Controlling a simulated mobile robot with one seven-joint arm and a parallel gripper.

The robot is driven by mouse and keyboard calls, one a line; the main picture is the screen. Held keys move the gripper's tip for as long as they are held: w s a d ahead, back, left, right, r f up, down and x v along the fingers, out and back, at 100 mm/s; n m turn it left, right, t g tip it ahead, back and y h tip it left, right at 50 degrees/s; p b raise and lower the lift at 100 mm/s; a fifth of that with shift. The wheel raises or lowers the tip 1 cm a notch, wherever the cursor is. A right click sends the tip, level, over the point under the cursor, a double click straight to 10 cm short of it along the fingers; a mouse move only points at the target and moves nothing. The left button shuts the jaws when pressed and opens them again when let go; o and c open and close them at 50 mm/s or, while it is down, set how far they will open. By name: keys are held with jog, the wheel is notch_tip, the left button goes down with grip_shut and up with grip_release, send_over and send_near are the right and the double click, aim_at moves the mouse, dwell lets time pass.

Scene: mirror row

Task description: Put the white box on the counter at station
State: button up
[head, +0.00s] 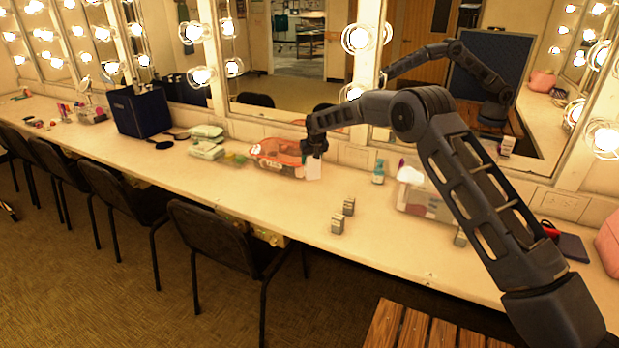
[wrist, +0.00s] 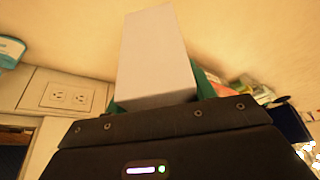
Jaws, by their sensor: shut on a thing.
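The white box (head: 313,167) hangs from my gripper (head: 314,146) in the head view, in front of a clear container with orange trim. In the wrist view the white box (wrist: 156,60) stands out large beyond the dark gripper body (wrist: 165,140). My gripper is shut on the box. The fingers are mostly hidden; green parts show beside the box. The counter (head: 270,196) runs along the mirrors, and the box is over its middle stretch. I cannot tell whether the box touches the counter.
The orange-trimmed container (head: 276,157) is close to my gripper. Two small grey boxes (head: 343,216) stand nearer the front edge. A blue bottle (head: 378,172) and a clear bin (head: 418,197) stand to the right. Black chairs (head: 225,245) line the front. A dark case (head: 141,111) stands further left.

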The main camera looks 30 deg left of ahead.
aim_at(314, 162)
jog(key=shift+f, duration=4.55)
jog(key=shift+f, duration=0.15)
jog(key=o, duration=1)
jog(key=v, duration=1.2)
jog(key=shift+r, duration=0.2)
